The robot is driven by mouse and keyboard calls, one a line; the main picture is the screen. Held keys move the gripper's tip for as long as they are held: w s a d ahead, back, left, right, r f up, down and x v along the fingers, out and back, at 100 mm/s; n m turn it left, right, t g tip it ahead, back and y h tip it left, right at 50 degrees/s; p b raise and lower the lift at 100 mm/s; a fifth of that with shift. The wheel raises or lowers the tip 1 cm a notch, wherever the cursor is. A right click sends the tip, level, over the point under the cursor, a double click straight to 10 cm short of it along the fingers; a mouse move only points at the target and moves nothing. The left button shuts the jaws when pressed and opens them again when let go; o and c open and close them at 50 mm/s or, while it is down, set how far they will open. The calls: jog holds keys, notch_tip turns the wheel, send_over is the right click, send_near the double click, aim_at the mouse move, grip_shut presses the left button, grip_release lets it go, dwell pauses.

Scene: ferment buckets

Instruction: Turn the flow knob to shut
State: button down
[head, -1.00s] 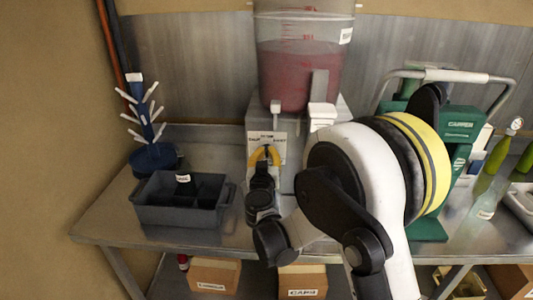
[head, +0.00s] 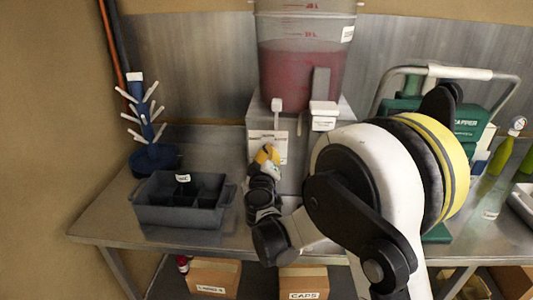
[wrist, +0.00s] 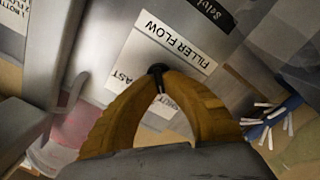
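The flow knob (wrist: 157,69) is a small black piece on the white "FILLER FLOW" plate (wrist: 168,40) in the wrist view. The words "FAST" and "SHUT" show partly on the plate, upside down. My gripper (wrist: 160,78) has yellow fingers that come together at their tips on the knob. In the head view my gripper (head: 268,154) is in front of the plate (head: 281,139), and the knob is hidden behind the fingers. The plate is on the front of the grey stand below the bucket of red liquid (head: 300,75).
A dark divided crate (head: 180,210) and a blue bottle tree (head: 152,155) stand at left on the steel bench (head: 110,215). A green capper (head: 466,118) and green bottles (head: 500,155) are at right, partly behind my arm. Cardboard boxes (head: 303,282) sit below.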

dwell(0.4)
jog(key=c, duration=1.1)
grip_release()
jog(key=shift+w+d, duration=0.1)
jog(key=shift+o, duration=0.2)
jog(key=s, duration=1.2)
jog(key=shift+a, duration=0.25)
